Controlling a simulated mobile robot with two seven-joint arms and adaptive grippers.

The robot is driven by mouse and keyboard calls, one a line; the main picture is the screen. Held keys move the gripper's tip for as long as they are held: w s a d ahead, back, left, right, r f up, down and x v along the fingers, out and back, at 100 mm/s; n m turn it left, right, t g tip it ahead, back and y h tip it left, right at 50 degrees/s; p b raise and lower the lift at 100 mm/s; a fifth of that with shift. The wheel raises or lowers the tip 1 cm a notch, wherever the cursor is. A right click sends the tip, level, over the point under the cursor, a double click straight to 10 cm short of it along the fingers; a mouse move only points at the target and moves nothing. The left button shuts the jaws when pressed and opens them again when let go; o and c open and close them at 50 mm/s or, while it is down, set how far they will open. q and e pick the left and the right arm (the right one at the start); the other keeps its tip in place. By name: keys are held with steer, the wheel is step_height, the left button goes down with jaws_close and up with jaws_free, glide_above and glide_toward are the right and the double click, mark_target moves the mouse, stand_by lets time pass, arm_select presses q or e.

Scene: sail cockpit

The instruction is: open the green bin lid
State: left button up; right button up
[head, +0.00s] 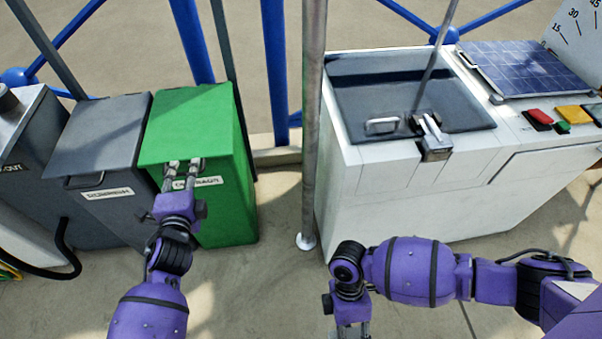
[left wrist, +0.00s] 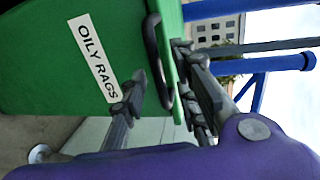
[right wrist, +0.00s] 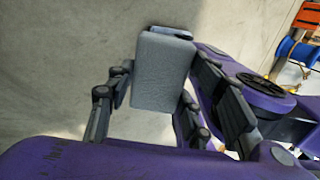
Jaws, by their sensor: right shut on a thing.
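The green bin (head: 228,215) stands at the left with its green lid (head: 195,120) down on it. The label OILY RAGS shows on its front in the left wrist view (left wrist: 93,62). A dark handle (left wrist: 155,50) sits at the lid's front edge. My left gripper (head: 183,166) is at this handle. In the left wrist view its fingers (left wrist: 162,92) are apart, one on each side of the handle, with gaps visible. My right gripper (right wrist: 150,88) is shut on a grey block (right wrist: 162,72), held low above the floor; the block is not clear in the head view.
A grey bin (head: 110,215) labelled RUBBISH stands close left of the green bin. A metal post (head: 312,150) and blue rails (head: 275,70) rise behind and to the right. A white counter (head: 380,210) with a dark sink stands right. Floor between is clear.

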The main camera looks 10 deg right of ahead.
arm_select(q)
steer(key=shift+w, duration=0.4)
arm_select(e)
steer(key=shift+f, duration=0.1)
arm_select(q)
steer(key=shift+c, duration=0.4)
steer(key=shift+f, duration=0.1)
jaws_close()
